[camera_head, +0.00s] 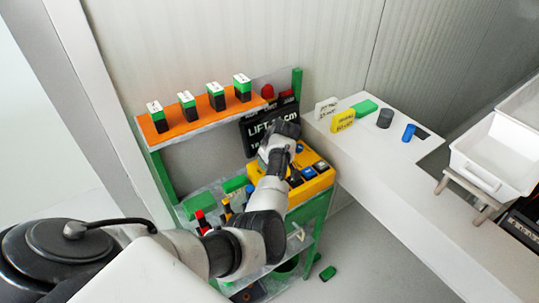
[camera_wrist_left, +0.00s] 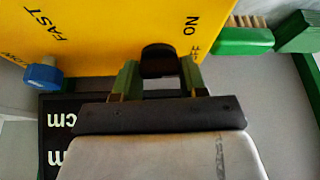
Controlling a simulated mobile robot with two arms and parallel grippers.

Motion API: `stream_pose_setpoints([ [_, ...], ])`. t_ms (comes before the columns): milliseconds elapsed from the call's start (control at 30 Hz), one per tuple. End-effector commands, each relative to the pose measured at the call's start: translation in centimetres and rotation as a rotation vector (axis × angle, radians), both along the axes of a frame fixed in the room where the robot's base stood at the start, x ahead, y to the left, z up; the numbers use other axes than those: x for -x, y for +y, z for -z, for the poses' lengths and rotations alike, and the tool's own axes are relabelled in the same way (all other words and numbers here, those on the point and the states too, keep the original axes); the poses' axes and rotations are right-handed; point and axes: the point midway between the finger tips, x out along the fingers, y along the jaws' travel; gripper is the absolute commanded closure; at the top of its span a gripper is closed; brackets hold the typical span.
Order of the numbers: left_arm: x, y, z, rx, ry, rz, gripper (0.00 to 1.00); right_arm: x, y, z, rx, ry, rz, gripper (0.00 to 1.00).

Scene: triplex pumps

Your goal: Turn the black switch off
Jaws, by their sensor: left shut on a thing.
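The black switch (camera_wrist_left: 158,60) shows in the left wrist view as a dark knob on the yellow panel (camera_wrist_left: 110,25), beside the printed words ON and OFF, the latter partly covered. My left gripper (camera_wrist_left: 158,78) has its green fingers on either side of the switch and is shut on it. In the head view my left arm reaches over the yellow control box (camera_head: 322,183), and its hand hides the switch and the fingertips. The exact angle of the switch is hard to tell. My right gripper is in neither view.
A blue knob (camera_wrist_left: 43,76) sits on the panel near the word FAST. A black LIFT sign (camera_head: 258,128) stands behind the box. An orange shelf (camera_head: 187,129) holds several green-topped blocks. A white counter (camera_head: 400,178) with small objects is at the right.

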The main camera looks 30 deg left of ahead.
Motion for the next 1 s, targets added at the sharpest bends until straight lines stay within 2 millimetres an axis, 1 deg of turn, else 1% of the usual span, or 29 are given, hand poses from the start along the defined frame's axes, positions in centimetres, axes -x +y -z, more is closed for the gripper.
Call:
stream_pose_setpoints([
  [33, -0.15, 0.08, -0.61, -0.003, -0.006, 0.023, 0.81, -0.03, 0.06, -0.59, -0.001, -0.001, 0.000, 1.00],
  [200, -0.15, 0.11, -0.48, -0.004, -0.007, 0.082, 0.81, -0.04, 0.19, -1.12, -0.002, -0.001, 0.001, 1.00],
  [433, -0.19, 0.13, -0.41, -0.004, -0.008, 0.116, 0.81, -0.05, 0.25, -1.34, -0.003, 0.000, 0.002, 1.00],
  [800, -0.22, 0.13, -0.40, -0.006, -0.009, 0.120, 0.81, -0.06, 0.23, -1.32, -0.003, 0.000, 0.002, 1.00],
  [833, -0.22, 0.13, -0.40, -0.006, -0.009, 0.120, 0.53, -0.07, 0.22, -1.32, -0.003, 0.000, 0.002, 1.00],
  [867, -0.22, 0.13, -0.39, -0.006, -0.009, 0.120, 0.48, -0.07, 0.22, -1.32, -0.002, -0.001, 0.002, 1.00],
  [900, -0.18, 0.13, -0.34, -0.005, -0.008, 0.119, 0.47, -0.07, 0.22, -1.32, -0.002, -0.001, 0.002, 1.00],
  [1000, -0.12, 0.09, -0.25, -0.003, -0.005, 0.119, 0.47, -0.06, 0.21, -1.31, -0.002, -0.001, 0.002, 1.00],
])
